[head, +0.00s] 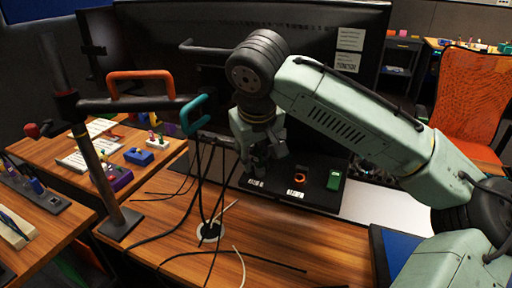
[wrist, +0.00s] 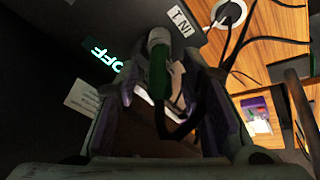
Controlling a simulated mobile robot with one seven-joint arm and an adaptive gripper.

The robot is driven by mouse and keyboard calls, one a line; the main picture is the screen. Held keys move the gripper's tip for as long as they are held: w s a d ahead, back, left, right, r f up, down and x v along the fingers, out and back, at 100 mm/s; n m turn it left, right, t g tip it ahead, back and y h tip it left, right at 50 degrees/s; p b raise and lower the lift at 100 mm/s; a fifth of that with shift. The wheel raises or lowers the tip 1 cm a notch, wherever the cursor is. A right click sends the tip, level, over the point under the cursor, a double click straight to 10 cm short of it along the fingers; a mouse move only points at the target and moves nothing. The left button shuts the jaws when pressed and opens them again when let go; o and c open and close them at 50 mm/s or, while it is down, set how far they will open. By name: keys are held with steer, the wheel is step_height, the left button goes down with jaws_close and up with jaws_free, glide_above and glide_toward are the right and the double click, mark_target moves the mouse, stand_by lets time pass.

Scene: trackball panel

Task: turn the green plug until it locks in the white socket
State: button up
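The green plug (wrist: 158,72) shows in the wrist view as a dark green cylinder with a pale upper end and a dark cord looping below it. My gripper (wrist: 158,90) has a finger on each side of the plug, with visible gaps between. It looks open around the plug, not clamped on it. In the head view my gripper (head: 262,160) points down at the left part of the black panel (head: 318,195), and the plug is hidden there. I cannot make out the white socket clearly; the plug's far end is at the panel near a white label (wrist: 181,22).
An orange ring (head: 299,177) and a green block (head: 334,180) sit on the panel to the right of my gripper. Black cables (head: 205,185) hang just left of it. A monitor (head: 330,80) stands behind. Glowing green OFF lettering (wrist: 105,58) is left of the plug.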

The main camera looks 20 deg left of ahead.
steer(key=shift+c, duration=0.3)
jaws_close()
steer(key=c, duration=0.6)
jaws_free()
jaws_close()
